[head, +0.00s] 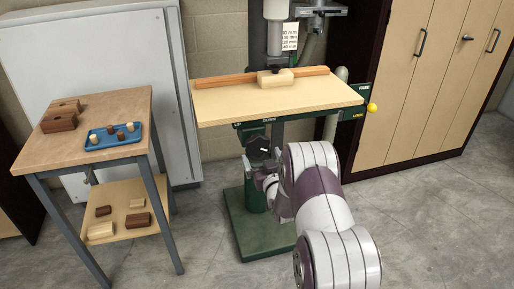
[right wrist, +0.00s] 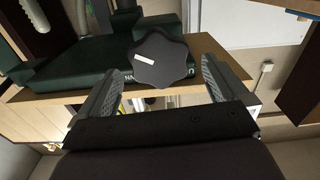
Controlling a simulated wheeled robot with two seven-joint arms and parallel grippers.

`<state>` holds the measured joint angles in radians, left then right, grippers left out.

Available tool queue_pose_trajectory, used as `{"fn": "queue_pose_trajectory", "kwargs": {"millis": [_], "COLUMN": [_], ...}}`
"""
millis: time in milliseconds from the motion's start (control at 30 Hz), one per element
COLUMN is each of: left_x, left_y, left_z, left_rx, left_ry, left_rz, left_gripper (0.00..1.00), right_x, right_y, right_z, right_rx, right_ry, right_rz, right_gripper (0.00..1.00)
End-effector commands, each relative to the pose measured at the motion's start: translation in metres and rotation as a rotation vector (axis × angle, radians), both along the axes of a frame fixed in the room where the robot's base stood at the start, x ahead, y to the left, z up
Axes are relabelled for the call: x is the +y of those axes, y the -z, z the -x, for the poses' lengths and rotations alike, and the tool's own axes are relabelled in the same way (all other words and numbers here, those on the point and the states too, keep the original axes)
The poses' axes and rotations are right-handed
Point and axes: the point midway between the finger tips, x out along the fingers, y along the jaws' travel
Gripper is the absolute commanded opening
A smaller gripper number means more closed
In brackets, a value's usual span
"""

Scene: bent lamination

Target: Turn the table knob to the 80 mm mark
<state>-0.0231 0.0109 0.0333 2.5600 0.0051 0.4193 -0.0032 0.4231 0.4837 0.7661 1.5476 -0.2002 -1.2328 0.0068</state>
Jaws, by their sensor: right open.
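The table knob (right wrist: 158,58) is black and lobed, with a short white mark on its face; it sits on the green bracket under the drill table. In the head view the knob (head: 257,149) is a small dark shape below the table's front edge. My right gripper (right wrist: 156,66) is open, with one finger on each side of the knob and no clear contact. In the head view my right gripper (head: 262,174) is small and partly hidden by my arm. A white label (head: 290,36) with mm lines is on the machine; its figures are too small to read surely. My left gripper is out of view.
The drill table (head: 225,103) carries an orange fence (head: 222,80) and a pale wood block (head: 275,78). A yellow-ended lever (head: 372,107) is at its right. A side table (head: 120,92) with a blue tray (head: 113,145) and wood blocks stands left. The floor at right is clear.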

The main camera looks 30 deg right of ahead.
Motion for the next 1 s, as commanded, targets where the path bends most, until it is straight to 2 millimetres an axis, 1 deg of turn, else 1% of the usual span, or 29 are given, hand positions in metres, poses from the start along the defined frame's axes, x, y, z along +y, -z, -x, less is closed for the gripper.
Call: {"fn": "queue_pose_trajectory", "kwargs": {"millis": [33, 100, 200, 300, 467, 700, 733, 767, 800, 833, 1000], "left_x": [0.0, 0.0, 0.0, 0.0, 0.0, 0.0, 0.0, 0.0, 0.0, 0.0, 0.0], "left_y": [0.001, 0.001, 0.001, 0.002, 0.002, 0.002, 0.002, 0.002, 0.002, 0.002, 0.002], "left_z": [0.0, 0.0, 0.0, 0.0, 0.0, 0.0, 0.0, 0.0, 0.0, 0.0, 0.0], "left_rx": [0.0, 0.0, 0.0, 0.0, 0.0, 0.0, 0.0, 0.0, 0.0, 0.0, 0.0], "left_ry": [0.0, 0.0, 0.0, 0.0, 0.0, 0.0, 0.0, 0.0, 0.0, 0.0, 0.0], "left_rz": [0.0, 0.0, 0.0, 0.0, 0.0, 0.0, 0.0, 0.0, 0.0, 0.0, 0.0], "left_gripper": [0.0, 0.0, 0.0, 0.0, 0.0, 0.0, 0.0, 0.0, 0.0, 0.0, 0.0], "right_x": [-0.002, -0.006, -0.01, -0.012, -0.014, -0.015, -0.015, -0.015, -0.015, -0.014, -0.015], "right_y": [0.001, 0.001, 0.001, 0.0, 0.0, 0.0, 0.0, 0.0, 0.0, 0.0, 0.0], "right_z": [-0.011, -0.024, -0.04, -0.051, -0.059, -0.059, -0.059, -0.059, -0.059, -0.059, -0.059], "right_rx": [0.0, -0.001, -0.001, -0.001, -0.001, 0.0, 0.0, 0.0, 0.0, 0.0, 0.001], "right_ry": [0.0, 0.0, 0.0, 0.0, 0.001, 0.001, 0.001, 0.001, 0.001, 0.001, 0.001], "right_rz": [0.0, 0.001, 0.002, 0.002, 0.001, 0.001, 0.001, 0.001, 0.001, 0.001, 0.005], "right_gripper": [1.0, 1.0, 1.0, 1.0, 1.0, 1.0, 0.94, 0.84, 0.71, 0.63, 0.63]}}
